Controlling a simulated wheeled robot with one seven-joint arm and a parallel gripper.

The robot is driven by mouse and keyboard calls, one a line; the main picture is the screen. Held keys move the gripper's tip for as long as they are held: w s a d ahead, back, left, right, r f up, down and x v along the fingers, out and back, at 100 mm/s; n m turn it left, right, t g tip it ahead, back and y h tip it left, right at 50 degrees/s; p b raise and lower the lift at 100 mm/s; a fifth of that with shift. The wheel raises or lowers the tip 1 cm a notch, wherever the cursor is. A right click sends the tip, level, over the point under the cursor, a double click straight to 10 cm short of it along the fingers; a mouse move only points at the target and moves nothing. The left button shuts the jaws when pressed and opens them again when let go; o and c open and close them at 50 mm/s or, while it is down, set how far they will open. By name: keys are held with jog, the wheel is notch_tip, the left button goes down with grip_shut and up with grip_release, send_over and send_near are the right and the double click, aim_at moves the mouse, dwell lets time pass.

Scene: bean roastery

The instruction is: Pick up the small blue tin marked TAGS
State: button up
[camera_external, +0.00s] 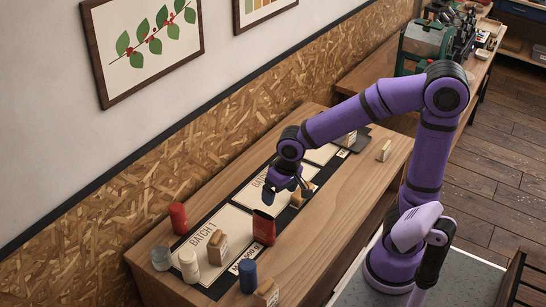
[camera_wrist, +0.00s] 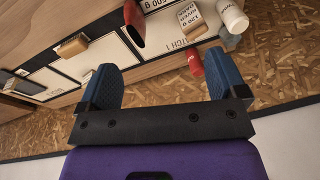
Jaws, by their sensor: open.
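A labelled wooden block (camera_external: 265,294) is close beside the blue tin. Another red tin (camera_external: 178,218), a white tin (camera_external: 189,266), a glass (camera_external: 161,258) and a labelled block (camera_external: 218,249) stand left.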

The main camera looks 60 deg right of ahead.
jog(key=w+a+f+g, duration=0.1)
jog(key=w+a+f, duration=0.2)
jog(key=a+f, duration=0.4)
jog(key=m+g, duration=0.1)
jog(key=m, duration=0.1)
send_over(247, 264)
jog(key=shift+h, duration=0.4)
jog(key=f, duration=0.7)
jog(key=shift+s+a+f, duration=0.15)
jog(key=shift+s+f, duration=0.25)
notch_tip(247, 264, down, 6)
jog(key=shift+a+r, duration=0.1)
jog(key=shift+r, duration=0.1)
jog(key=f, duration=0.4)
jog(key=shift+w+d, duration=0.2)
jog(key=shift+w, duration=0.2)
jog(key=shift+f, duration=0.7)
